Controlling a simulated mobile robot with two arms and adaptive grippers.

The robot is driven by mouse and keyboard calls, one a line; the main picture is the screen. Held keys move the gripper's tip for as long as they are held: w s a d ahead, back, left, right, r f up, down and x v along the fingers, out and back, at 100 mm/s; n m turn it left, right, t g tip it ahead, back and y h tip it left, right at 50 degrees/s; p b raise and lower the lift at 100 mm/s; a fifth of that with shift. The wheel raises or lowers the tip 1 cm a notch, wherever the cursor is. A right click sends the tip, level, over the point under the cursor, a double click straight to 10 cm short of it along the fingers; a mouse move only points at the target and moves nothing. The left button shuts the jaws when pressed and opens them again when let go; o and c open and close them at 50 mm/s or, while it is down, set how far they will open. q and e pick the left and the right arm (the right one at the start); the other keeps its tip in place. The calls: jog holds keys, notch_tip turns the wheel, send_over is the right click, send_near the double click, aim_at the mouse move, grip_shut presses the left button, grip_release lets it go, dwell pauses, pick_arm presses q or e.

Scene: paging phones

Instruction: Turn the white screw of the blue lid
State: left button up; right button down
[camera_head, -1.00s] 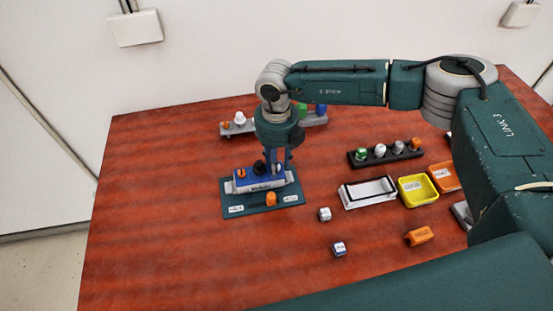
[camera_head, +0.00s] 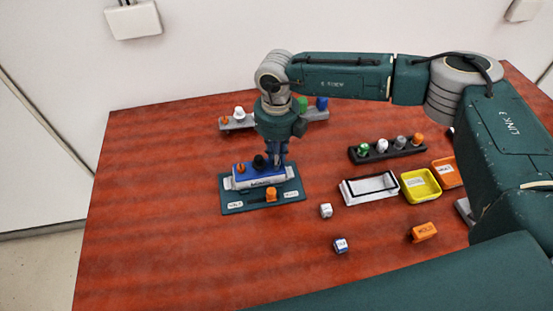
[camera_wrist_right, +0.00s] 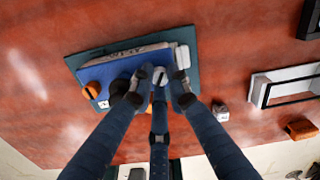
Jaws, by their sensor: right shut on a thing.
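The blue lid (camera_head: 249,173) lies on a white body on a dark teal plate (camera_head: 293,194), left of the table's middle. It also shows in the wrist view (camera_wrist_right: 117,76). An orange screw (camera_head: 241,168) and a black screw (camera_head: 259,162) stand upright on the lid. My right gripper (camera_head: 277,165) points down at the lid's right end. In the wrist view its fingers (camera_wrist_right: 156,88) are closed in around the white screw (camera_wrist_right: 158,75), whose slotted top shows between them. In the head view the fingers hide the white screw. My left gripper is in neither view.
A black rack (camera_head: 393,155) with several screws, a white frame (camera_head: 370,199), a yellow tray (camera_head: 407,192) and an orange tray lie right. Small cubes (camera_head: 326,210) lie in front. A grey rack (camera_head: 235,125) stands behind.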

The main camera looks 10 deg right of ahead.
jog(key=n+b, duration=0.2)
jog(key=b, duration=0.1)
jog(key=n+b, duration=0.1)
jog(key=shift+f+n, duration=0.25)
jog(key=shift+n, duration=0.15)
jog(key=shift+r+n+b, duration=0.25)
jog(key=shift+n+b, duration=0.75)
jog(key=shift+b, duration=0.15)
jog(key=c, duration=1.7)
grip_release()
jog(key=shift+o, duration=0.2)
